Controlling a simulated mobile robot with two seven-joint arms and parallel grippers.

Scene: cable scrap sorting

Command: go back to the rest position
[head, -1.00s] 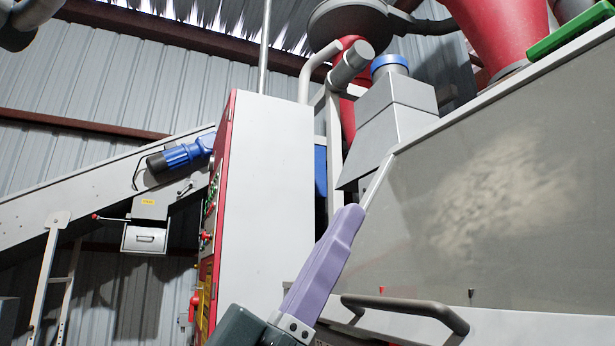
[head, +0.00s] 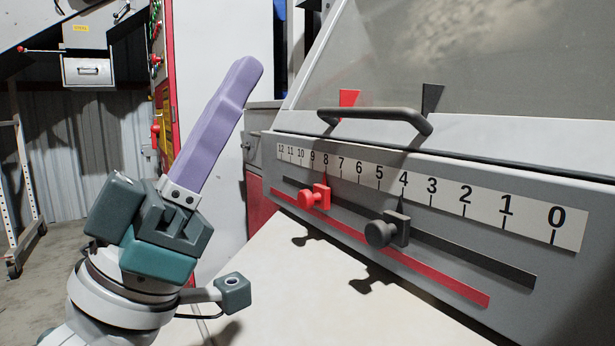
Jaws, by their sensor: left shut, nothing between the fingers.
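My left gripper (head: 250,68) rises from the lower left of the head view. Its long purple fingers point up and to the right and lie together, shut and empty. It is apart from the grey machine front, to the left of the number scale (head: 440,194). A red slider knob (head: 315,197) sits near 8 on the scale and a black slider knob (head: 387,232) sits near 4. My right gripper is not in view.
A dark handle (head: 375,114) sticks out above the scale, below a cloudy window (head: 480,75). A pale table surface (head: 300,290) lies below the sliders. A tall white and red cabinet (head: 215,150) stands behind my left gripper. Open floor (head: 50,265) shows at the left.

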